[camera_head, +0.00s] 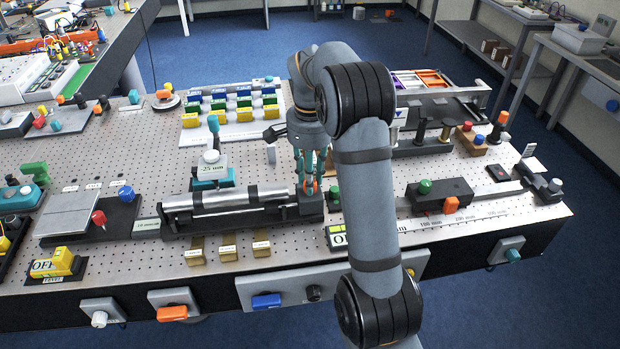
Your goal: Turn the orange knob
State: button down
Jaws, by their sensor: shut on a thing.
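An orange knob (309,188) sits on the dark block at the right end of the pipe fixture (225,204), near the front middle of the table. My gripper (309,184) points down over it, with its teal fingers shut on the knob. The fingers hide part of the knob, so I cannot tell which way it is turned.
The perforated table (130,160) is crowded. Colored blocks (230,112) stand behind the fixture and brass blocks (228,247) in front. Switch boxes line the front edge.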

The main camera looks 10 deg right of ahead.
jog(key=shift+w+r, duration=0.1)
jog(key=c, duration=1.4)
grip_release()
notch_tip(320, 180, up, 12)
notch_tip(320, 180, down, 12)
jog(key=shift+f, duration=0.1)
dwell(0.5)
